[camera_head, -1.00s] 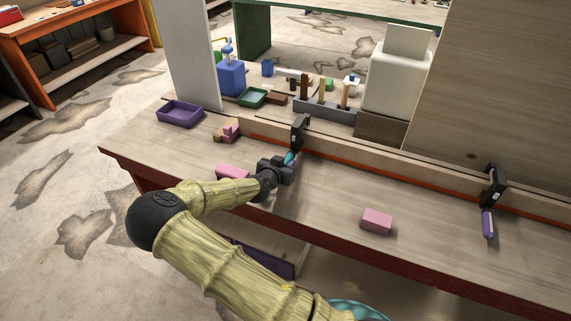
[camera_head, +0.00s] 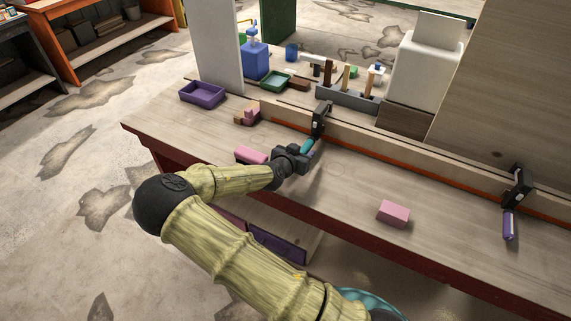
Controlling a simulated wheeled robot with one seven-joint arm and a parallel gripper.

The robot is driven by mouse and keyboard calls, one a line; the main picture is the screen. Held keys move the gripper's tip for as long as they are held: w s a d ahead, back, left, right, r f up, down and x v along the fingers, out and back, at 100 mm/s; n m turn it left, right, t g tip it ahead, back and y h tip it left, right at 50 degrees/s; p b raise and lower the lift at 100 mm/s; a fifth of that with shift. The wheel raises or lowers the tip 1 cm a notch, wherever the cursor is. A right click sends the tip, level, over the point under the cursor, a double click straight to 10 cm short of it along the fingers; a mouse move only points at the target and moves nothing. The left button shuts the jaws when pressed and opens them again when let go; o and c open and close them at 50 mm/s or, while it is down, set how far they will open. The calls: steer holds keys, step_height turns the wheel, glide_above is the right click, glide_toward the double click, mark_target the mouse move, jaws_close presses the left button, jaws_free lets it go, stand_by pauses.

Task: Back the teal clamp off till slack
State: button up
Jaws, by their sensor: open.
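The teal clamp (camera_head: 307,146) has a black head on the long wooden strip at the back of the bench, and its teal handle points down toward the front. My gripper (camera_head: 304,156) is open at the lower end of that handle. The handle's lower end is partly hidden by my gripper, so I cannot tell whether the fingers touch it. A second clamp with a purple handle (camera_head: 508,225) sits on the same strip at the right.
Pink blocks lie on the bench, one right of my gripper (camera_head: 394,213) and one left of it (camera_head: 251,155). A purple tray (camera_head: 202,93), a green tray (camera_head: 277,81), a blue bottle (camera_head: 255,62) and a tool rack (camera_head: 347,99) stand farther back. The bench between the clamps is mostly clear.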

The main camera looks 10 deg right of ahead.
steer(key=v, duration=1.4)
steer(key=shift+s+a, duration=0.2)
steer(key=shift+s, duration=0.2)
